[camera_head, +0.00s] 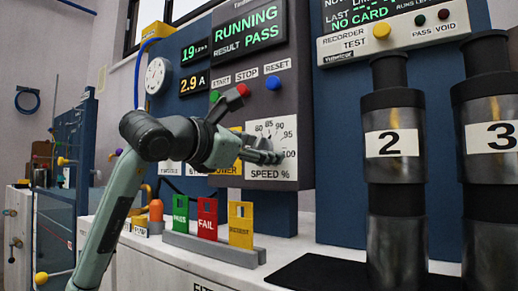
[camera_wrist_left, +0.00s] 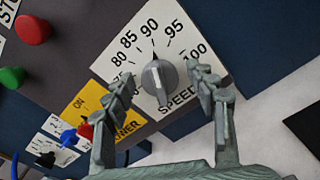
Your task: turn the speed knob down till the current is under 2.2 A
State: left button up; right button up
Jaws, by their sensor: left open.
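The grey speed knob (camera_wrist_left: 159,82) sits on the white speed dial plate (camera_wrist_left: 178,42) in the left wrist view, its pointer towards about 90. My left gripper (camera_wrist_left: 165,88) is open, with one finger on each side of the knob; I cannot tell whether they touch it. In the head view my left gripper (camera_head: 268,154) is in front of the dial plate (camera_head: 272,174) and hides the knob. The current display (camera_head: 194,84) reads 2.9 A. The main screen (camera_head: 247,31) shows RUNNING and PASS. My right gripper is not in view.
Green (camera_head: 214,96), red (camera_head: 243,90) and blue (camera_head: 272,83) buttons sit above the dial. Green, red and yellow tags (camera_head: 241,224) stand in a rack below. Labelled cylinders 2 (camera_head: 392,145) and 3 (camera_head: 492,137) stand at the right. A black mat (camera_head: 330,272) lies in front.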

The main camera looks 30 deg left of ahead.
pick_arm(q)
jog(key=s+a, duration=0.1)
jog(key=s, duration=1.1)
jog(key=shift+a, duration=0.35)
